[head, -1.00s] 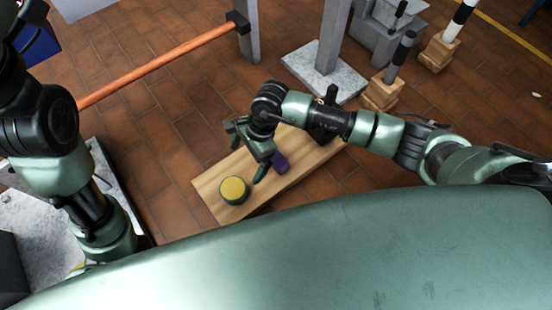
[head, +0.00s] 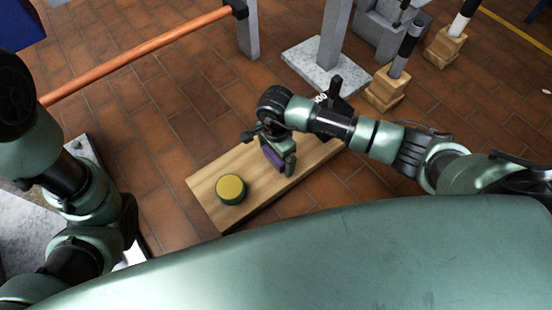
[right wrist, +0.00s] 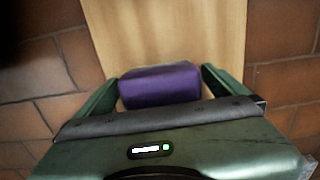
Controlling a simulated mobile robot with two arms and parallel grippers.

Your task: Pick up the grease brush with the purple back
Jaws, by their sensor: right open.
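The grease brush with the purple back (right wrist: 160,85) lies on a wooden board (right wrist: 160,28). In the right wrist view it sits between the two fingers of my right gripper (right wrist: 160,88), which are open, one at each side of it. A gap shows beside the brush. In the head view the purple back (head: 271,156) shows partly behind my right gripper (head: 281,165), which is low over the board (head: 213,178). The bristle side is hidden. My left arm shows at the left of the head view, but its gripper fingers cannot be seen.
A round tin with a yellow top (head: 231,187) stands on the board's left end. An orange bar (head: 140,50) runs across the upper left. A grey post on a stone base (head: 322,62) and striped posts on wooden blocks (head: 388,90) stand behind.

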